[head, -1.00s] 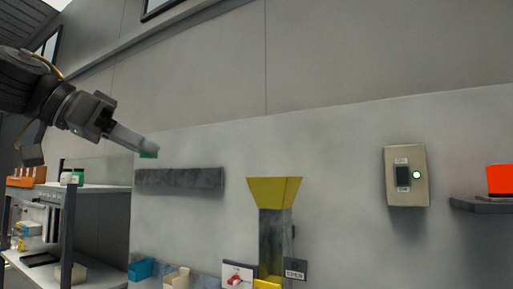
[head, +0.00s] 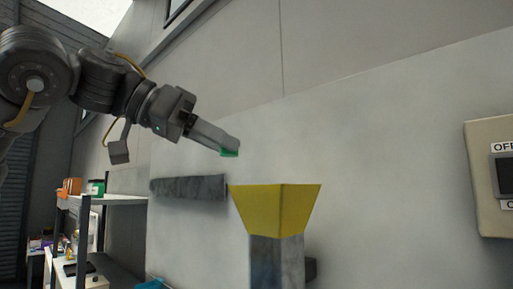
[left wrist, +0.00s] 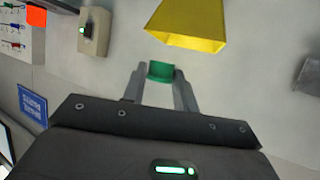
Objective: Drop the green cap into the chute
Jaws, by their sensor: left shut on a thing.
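The green cap (head: 229,153) is held between the fingertips of my left gripper (head: 232,146), and it also shows between the fingers in the left wrist view (left wrist: 160,71). The chute has a yellow funnel mouth (head: 277,210) on top of a grey upright duct (head: 277,262). In the head view the gripper is above and to the left of the funnel, apart from it. The funnel also shows in the left wrist view (left wrist: 190,27), just beyond the cap. The inside of the funnel is hidden in the head view. My right gripper is not in view.
A dark grey bar (head: 188,188) is on the wall left of the funnel. A switch box (head: 492,215) is on the wall at the right. A shelf unit (head: 115,199) with small items stands at the left. The air above the funnel is clear.

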